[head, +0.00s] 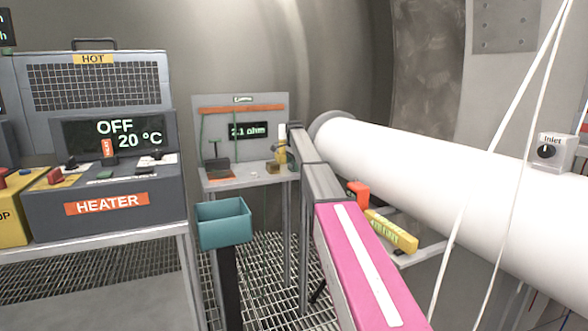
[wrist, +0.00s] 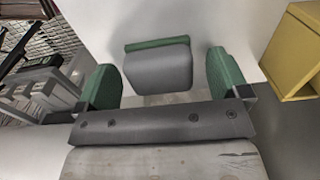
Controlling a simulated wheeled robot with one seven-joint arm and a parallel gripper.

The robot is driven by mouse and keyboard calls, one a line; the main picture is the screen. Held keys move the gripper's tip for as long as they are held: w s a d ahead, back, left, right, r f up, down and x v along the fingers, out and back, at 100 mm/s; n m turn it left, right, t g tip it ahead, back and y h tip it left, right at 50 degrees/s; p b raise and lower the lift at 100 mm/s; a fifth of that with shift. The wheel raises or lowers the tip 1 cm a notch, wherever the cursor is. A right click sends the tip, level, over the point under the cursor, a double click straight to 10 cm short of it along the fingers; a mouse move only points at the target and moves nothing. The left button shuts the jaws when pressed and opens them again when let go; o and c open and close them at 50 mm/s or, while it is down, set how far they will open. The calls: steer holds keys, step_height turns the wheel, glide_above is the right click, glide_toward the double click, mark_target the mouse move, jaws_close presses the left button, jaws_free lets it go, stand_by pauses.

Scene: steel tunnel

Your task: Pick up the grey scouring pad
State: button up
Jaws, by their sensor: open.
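The grey scouring pad (wrist: 157,70), a grey block with a green strip along its far side, lies on a pale surface in the wrist view. My gripper (wrist: 164,82) is open, with one green-padded finger to the left of the pad and one to the right. There is a gap on each side, and the pad appears apart from both fingers. The near end of the pad comes close to the grey gripper body. I cannot make out the pad or the gripper fingers in the head view.
A yellow box-like thing (wrist: 298,55) stands just right of the right finger. In the head view, a small bench (head: 235,182) holds several items.

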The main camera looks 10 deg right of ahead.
steer(key=c, duration=1)
steer(key=shift+r, duration=0.6)
step_height(320, 180, up, 3)
steer(key=s+a+r, duration=0.6)
steer(key=a, duration=0.4)
steer(key=shift+r, duration=0.35)
